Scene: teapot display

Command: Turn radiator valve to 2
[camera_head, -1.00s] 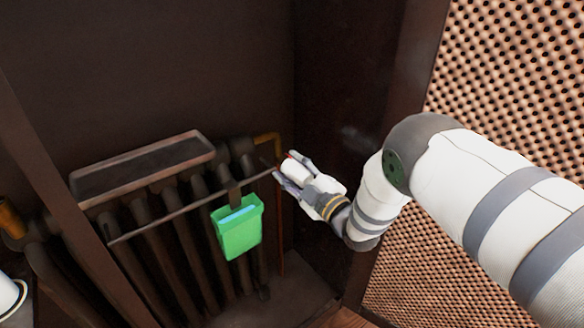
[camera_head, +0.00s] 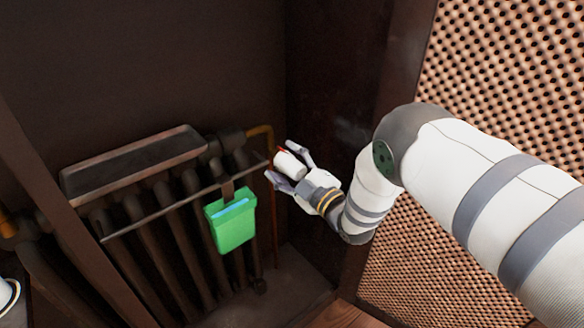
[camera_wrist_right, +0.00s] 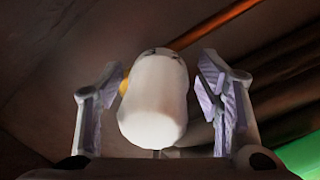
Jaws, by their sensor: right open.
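The radiator valve knob (camera_head: 289,164) is a white cylinder at the right end of the dark radiator (camera_head: 165,225). In the right wrist view the knob (camera_wrist_right: 153,100) shows large, with small dark marks near its far end; I cannot read a number. My right gripper (camera_head: 281,163) is open, with its fingers on either side of the knob. In the wrist view the right gripper (camera_wrist_right: 158,100) has a clear gap to the knob on its right; its left finger is close to the knob, and contact there is unclear. My left gripper is not in view.
A green container (camera_head: 231,221) hangs from a rail on the radiator's front, left of my right gripper. A shelf tray (camera_head: 135,162) sits on top of the radiator. A copper pipe (camera_head: 262,130) rises behind the valve. A perforated panel (camera_head: 400,270) stands at right.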

